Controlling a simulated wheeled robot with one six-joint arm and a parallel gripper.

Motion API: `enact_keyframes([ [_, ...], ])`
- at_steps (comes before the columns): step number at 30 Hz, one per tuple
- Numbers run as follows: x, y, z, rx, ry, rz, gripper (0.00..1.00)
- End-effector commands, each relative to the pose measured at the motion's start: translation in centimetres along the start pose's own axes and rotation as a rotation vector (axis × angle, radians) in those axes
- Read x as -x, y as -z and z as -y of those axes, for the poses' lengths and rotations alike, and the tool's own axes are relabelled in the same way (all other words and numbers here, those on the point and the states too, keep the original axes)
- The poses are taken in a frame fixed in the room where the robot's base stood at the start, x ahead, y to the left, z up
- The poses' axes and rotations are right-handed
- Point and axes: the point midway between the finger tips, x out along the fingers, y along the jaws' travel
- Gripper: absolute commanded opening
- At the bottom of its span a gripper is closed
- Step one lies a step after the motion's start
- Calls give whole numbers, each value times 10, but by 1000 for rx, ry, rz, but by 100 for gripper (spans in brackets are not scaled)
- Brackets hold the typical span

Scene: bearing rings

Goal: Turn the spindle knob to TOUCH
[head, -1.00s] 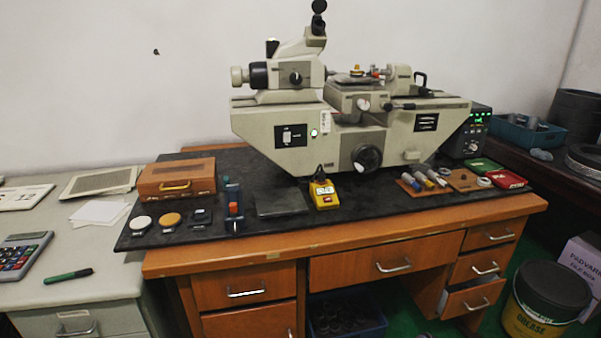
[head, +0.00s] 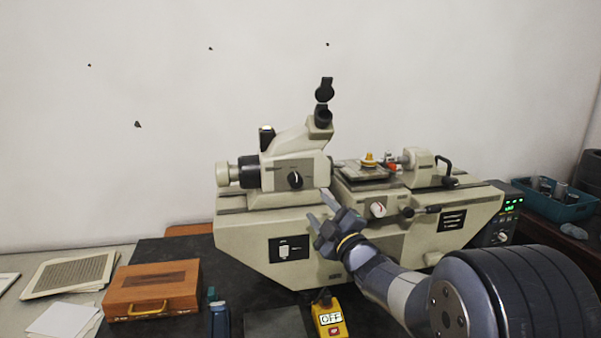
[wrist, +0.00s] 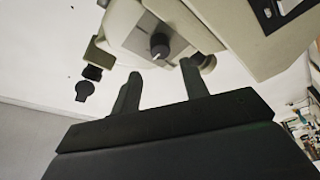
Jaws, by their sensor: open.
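A measuring machine (head: 380,235) stands on the bench. A black knob with a pale pointer line (head: 295,180) is on the front of its microscope head. A smaller pale knob with a red mark (head: 377,210) is on the machine's body. No TOUCH lettering can be read, so I cannot tell which is the spindle knob. My gripper (head: 319,207) is open and empty in front of the machine, below and right of the black knob in the head view. In the wrist view the black knob (wrist: 160,46) shows just beyond the gap between my fingers (wrist: 160,72), apart from them.
A yellow device reading OFF (head: 330,318) stands at the front of the black mat. A wooden case (head: 152,289) lies at the left. A small stage with a brass-coloured piece (head: 368,160) is on top. A box with a green display (head: 508,205) is at right.

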Motion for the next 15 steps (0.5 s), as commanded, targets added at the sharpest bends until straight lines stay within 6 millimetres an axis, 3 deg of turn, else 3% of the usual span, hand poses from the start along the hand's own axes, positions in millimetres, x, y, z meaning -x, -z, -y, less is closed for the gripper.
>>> enact_keyframes([
  [5,-14,4,-2,10,-2,-20,42],
  [15,-73,6,-2,8,-1,-18,42],
])
